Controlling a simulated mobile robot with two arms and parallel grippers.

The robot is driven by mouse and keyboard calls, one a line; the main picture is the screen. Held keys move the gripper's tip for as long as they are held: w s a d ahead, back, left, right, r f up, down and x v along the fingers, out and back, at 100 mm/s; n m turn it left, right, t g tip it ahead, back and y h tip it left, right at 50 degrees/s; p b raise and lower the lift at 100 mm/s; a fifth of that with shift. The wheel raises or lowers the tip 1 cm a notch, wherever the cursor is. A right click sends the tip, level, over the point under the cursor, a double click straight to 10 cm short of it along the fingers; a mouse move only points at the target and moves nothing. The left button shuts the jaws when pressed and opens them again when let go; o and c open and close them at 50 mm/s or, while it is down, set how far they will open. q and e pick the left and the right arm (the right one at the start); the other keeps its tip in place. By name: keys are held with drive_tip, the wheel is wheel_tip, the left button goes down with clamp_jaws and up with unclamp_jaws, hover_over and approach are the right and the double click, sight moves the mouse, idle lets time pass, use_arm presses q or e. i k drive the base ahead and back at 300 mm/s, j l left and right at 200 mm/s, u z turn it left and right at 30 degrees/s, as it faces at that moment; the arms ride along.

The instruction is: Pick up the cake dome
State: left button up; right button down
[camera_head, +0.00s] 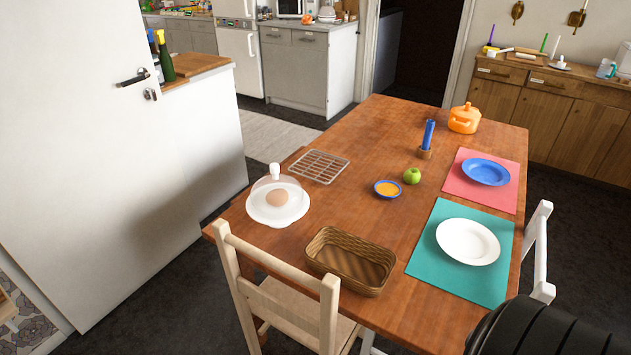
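The cake dome (262,196) is a clear cover with a white knob on top. It stands upright on a white plate (290,216) at the left edge of the wooden table. A round brownish item (277,197) shows through it. No gripper is near the dome. Neither my left nor my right gripper shows; a dark rounded part at the bottom right seems to be mine.
The wooden table (330,210) also holds a wicker basket (350,260), wire rack (319,166), small blue bowl (387,195), green apple (411,176), orange pot (464,118) and plates on mats. A wooden chair (285,300) stands at the near side. A white door (90,150) is at left.

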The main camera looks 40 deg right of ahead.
sight(275, 195)
drive_tip(key=z, duration=0.95)
drive_tip(key=l+u, duration=0.45)
drive_tip(key=k+l+u, duration=0.1)
drive_tip(key=l+u, duration=0.2)
drive_tip(key=u, duration=0.15)
